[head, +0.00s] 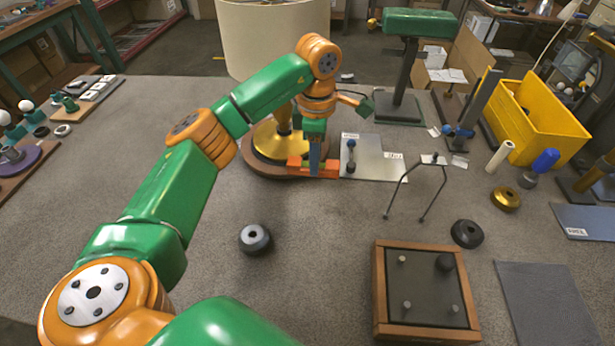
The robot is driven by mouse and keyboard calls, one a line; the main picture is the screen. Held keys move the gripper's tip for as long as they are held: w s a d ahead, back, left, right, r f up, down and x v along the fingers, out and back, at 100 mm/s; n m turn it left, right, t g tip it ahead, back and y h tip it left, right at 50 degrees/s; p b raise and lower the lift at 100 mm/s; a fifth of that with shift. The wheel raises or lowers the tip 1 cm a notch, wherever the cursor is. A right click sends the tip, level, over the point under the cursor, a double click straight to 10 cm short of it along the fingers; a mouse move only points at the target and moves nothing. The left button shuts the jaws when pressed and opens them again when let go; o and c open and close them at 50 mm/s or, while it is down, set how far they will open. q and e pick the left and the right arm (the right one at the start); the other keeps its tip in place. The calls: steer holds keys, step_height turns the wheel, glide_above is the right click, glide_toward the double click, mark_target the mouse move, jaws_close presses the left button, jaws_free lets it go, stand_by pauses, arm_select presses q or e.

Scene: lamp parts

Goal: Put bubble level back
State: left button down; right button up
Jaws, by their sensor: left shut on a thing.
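My left gripper (316,164) reaches down at the back middle of the table, just in front of the lamp's brass base (268,147). It is shut on a small orange bar, which looks like the bubble level (330,170). The gripper fingers hide part of the bar, and its vial cannot be made out. The bar is beside the left edge of a light metal plate (380,168) with white labels. I cannot tell whether the bar touches the table or the lamp's wooden base. My right gripper is not in view.
A small dark-knobbed part (350,156) stands on the plate. A thin wire frame (404,180) stands to the right, near a yellow bin (545,130). A wood-framed block (425,292) and a grey ring (255,238) are nearer.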

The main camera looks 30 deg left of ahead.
arm_select(q)
steer(key=f, duration=0.3)
steer(key=f+p, duration=0.1)
steer(key=f, duration=0.2)
steer(key=f+p, duration=0.1)
steer(key=f, duration=0.2)
steer(key=shift+w+a+f, duration=0.1)
steer(key=shift+w+a, duration=0.1)
steer(key=shift+a, duration=0.15)
steer(key=shift+f, duration=0.45)
steer(key=c, duration=0.5)
jaws_free()
steer(key=shift+c, duration=0.2)
